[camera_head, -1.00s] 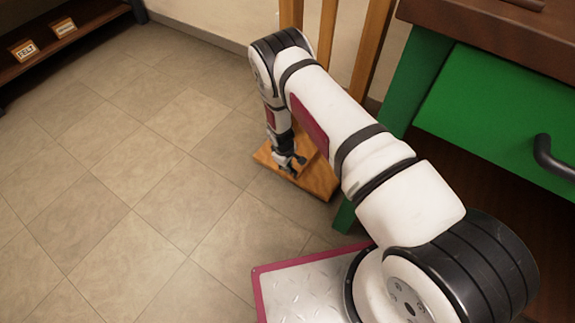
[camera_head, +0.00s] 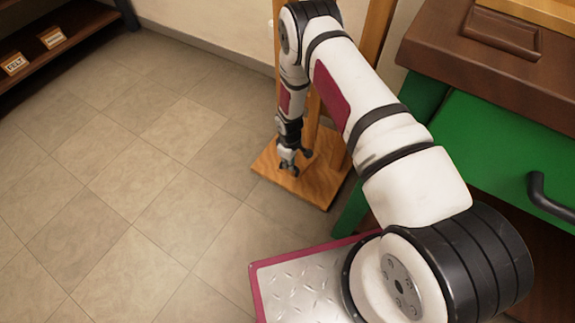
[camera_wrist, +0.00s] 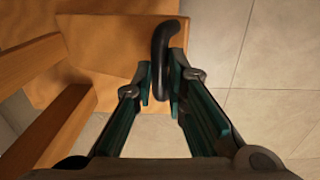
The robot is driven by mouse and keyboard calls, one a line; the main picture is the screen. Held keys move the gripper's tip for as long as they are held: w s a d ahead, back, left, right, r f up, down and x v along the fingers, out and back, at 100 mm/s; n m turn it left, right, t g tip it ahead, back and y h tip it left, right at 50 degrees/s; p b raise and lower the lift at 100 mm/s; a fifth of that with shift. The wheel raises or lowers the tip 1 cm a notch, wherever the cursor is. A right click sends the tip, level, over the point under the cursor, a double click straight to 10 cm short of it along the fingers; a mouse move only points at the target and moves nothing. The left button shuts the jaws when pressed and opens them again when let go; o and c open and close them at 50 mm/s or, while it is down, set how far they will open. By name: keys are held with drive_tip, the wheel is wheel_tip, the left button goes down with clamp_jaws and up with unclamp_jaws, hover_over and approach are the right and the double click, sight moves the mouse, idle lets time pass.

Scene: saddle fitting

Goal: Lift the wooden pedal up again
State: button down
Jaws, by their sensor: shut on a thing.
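A flat wooden board (camera_head: 316,190), which I take to be the pedal or its base, lies low at the foot of wooden posts in the head view. It also shows in the wrist view (camera_wrist: 112,48). A black curved handle (camera_wrist: 160,45) stands against the board's edge in the wrist view. My gripper (camera_head: 289,169) points down over the board's left part. In the wrist view its fingers (camera_wrist: 161,84) are shut on the black handle. I cannot tell whether the wood is raised off the floor.
Wooden posts (camera_wrist: 45,125) rise close beside my gripper. A green cabinet with a brown top (camera_head: 460,55) and a black drawer handle (camera_head: 548,200) stands at right. A low shelf (camera_head: 75,30) with labels is at far left. The tiled floor (camera_head: 120,190) at left is clear.

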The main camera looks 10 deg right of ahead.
drive_tip(key=shift+w+d+r, duration=0.15)
drive_tip(key=shift+w+d, duration=0.3)
drive_tip(key=shift+d, duration=0.1)
drive_tip(key=c, duration=1.6)
unclamp_jaws()
drive_tip(key=shift+w, duration=0.1)
drive_tip(key=shift+s+a, duration=0.2)
drive_tip(key=shift+s, duration=0.05)
